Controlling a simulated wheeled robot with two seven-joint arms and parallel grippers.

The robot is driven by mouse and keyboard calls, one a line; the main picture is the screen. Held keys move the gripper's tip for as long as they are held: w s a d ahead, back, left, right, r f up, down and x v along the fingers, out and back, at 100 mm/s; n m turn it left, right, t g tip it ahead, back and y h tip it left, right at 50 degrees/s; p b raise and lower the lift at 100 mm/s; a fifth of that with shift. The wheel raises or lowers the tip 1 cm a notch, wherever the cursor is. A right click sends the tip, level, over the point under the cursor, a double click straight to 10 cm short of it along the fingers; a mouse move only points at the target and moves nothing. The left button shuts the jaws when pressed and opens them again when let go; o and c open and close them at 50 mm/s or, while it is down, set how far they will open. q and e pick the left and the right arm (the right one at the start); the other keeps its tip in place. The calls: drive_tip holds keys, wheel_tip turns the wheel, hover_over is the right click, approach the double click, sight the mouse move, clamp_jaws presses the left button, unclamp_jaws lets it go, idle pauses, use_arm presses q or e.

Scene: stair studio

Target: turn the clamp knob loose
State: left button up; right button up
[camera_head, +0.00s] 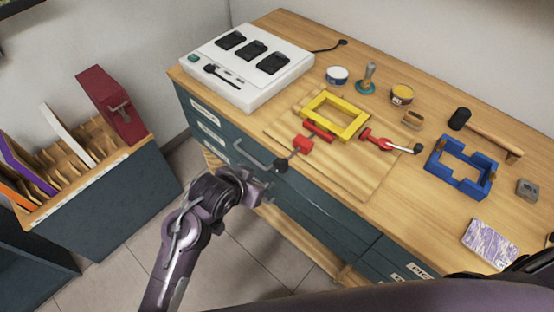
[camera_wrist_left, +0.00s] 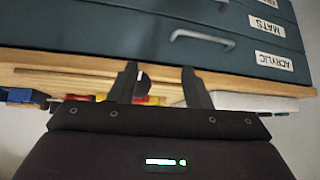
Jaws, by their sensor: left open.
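A red clamp (camera_head: 302,144) sits at the front edge of the bench, beside the yellow frame (camera_head: 363,121). Its rod runs toward the front and ends in a dark round knob (camera_head: 281,165), which overhangs the bench edge. My left gripper (camera_head: 266,187) is open, just in front of and below the knob in the head view. In the left wrist view, a dark round shape, likely the knob (camera_wrist_left: 143,79), shows between the spread fingers, nearer one finger. Contact cannot be told. A second red clamp (camera_head: 376,140) with a dark knob lies right of the frame. My right gripper is not visible.
The wooden bench (camera_head: 335,177) has teal drawers with a handle (camera_head: 254,158) close to my left gripper. A white charger box (camera_head: 247,65), a blue frame (camera_head: 461,166), a mallet (camera_head: 485,133) and small pots stand on top. A slotted rack (camera_head: 95,195) stands left.

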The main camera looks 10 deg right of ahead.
use_arm(q)
drive_tip(key=w+d+r+m+h, duration=0.25)
drive_tip(key=d+r+m, duration=0.2)
drive_tip(key=d, duration=0.55)
drive_tip(key=s+d+r+m+g+h, duration=0.1)
drive_tip(key=s+d+r+m+g, duration=0.2)
drive_tip(key=d+m, duration=0.4)
drive_tip(key=s+d+r+m+g+h, duration=0.15)
drive_tip(key=s+d+m, duration=0.3)
drive_tip(key=d, duration=0.45)
drive_tip(key=m+g+y, duration=0.2)
drive_tip(key=m+y, duration=0.2)
drive_tip(key=y, duration=0.6)
hover_over(281, 161)
drive_tip(key=shift+s+d+f, duration=0.1)
drive_tip(key=shift+f, duration=0.7)
drive_tip(key=shift+a+f, duration=0.2)
wheel_tip(281, 161, down, 7)
drive_tip(key=shift+d+b, duration=0.1)
drive_tip(key=shift+b, duration=0.6)
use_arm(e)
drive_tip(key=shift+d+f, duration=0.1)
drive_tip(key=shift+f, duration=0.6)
